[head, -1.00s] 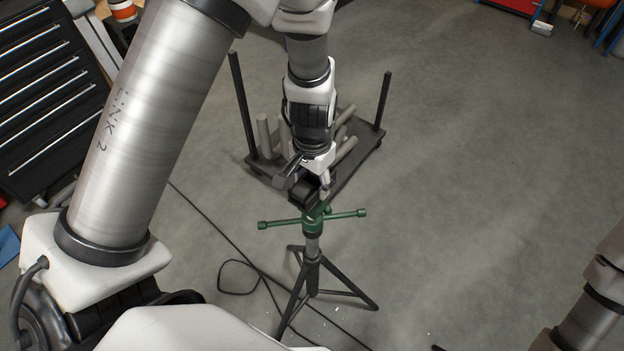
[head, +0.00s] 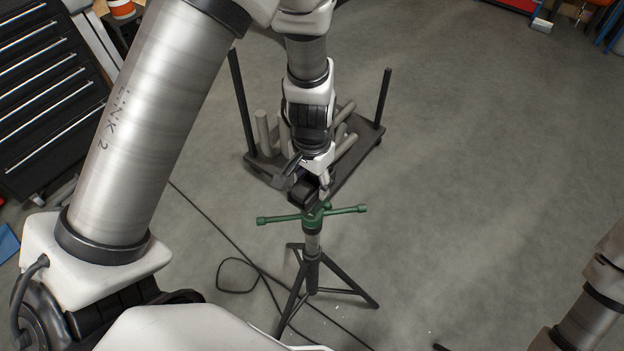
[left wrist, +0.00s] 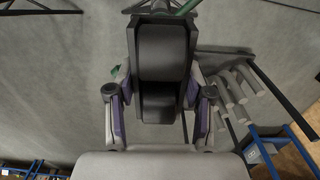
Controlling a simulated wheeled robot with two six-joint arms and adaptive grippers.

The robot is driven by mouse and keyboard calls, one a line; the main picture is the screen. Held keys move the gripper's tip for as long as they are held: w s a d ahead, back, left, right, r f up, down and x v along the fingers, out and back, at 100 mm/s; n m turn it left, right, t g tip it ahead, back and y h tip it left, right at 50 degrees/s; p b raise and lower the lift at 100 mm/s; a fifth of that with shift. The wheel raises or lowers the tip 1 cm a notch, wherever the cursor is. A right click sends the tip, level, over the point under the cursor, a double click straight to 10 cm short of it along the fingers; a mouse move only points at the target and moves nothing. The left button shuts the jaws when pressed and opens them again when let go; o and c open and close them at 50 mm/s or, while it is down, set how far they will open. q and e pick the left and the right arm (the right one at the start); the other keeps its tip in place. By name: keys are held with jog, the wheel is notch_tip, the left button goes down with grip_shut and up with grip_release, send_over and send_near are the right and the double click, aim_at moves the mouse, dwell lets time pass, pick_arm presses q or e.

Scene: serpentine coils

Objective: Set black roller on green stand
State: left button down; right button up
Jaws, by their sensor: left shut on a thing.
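My left gripper (head: 310,182) is shut on the black roller (head: 302,192), just behind and above the head of the green stand (head: 346,210). In the left wrist view the roller (left wrist: 163,55) sits between the purple-padded fingers of the gripper (left wrist: 160,115), its dark frame facing the camera. A bit of green from the stand (left wrist: 187,7) shows at the top of that view, beyond the roller. The stand has a green crossbar on a black tripod and stands upright. Whether the roller touches the stand cannot be told. My right gripper is not in view.
A dark cart (head: 366,150) with upright posts and several grey cylinders stands behind the stand. A black cable (head: 205,222) lies on the floor left of the tripod. A black drawer cabinet (head: 45,90) stands at the left.

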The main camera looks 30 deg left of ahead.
pick_arm(q)
jog(key=shift+s+f, duration=0.1)
jog(key=shift+c, duration=1.8)
grip_release()
notch_tip(320, 180, up, 12)
jog(key=shift+f, duration=0.1)
